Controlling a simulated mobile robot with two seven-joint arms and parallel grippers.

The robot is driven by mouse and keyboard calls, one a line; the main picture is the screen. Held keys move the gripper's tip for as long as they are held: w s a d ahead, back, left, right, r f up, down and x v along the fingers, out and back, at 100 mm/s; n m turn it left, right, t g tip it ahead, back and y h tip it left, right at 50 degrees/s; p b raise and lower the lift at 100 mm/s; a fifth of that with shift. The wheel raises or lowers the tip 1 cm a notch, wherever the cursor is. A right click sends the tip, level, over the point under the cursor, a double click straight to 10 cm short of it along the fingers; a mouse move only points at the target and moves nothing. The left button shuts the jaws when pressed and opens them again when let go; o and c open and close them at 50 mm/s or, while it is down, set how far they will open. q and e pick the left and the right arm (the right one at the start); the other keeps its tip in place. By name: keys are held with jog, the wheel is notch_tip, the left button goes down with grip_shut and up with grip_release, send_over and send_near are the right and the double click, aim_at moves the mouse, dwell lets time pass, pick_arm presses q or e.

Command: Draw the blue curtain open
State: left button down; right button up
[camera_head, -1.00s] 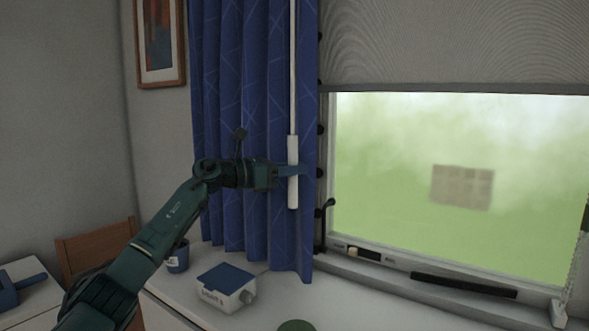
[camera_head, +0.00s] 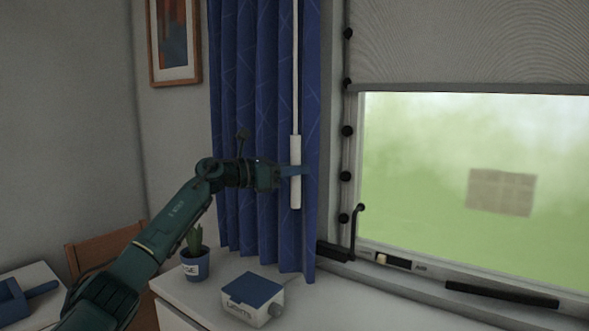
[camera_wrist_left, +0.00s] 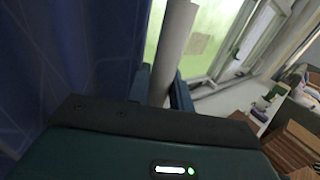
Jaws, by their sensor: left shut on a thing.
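The blue curtain (camera_head: 262,120) hangs in bunched folds at the left of the window in the head view. It also fills the left of the left wrist view (camera_wrist_left: 60,60). A white wand (camera_head: 295,145) with a thicker lower handle hangs in front of the curtain's right part. My left gripper (camera_head: 294,171) is shut on the wand's handle, with blue fingers at either side of it. The wand also shows between the fingers in the left wrist view (camera_wrist_left: 172,50). My right gripper is in neither view.
A window (camera_head: 430,160) with a half-lowered grey blind (camera_head: 460,45) lies to the right. A potted plant (camera_head: 195,263) and a blue-lidded white box (camera_head: 252,298) stand on the white surface below the curtain. A wooden chair (camera_head: 100,252) is at the left.

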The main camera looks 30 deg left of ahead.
pick_arm(q)
jog(key=shift+a+r, duration=0.1)
jog(key=shift+a, duration=0.2)
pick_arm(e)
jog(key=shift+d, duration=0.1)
pick_arm(q)
jog(key=c, duration=1.6)
grip_release()
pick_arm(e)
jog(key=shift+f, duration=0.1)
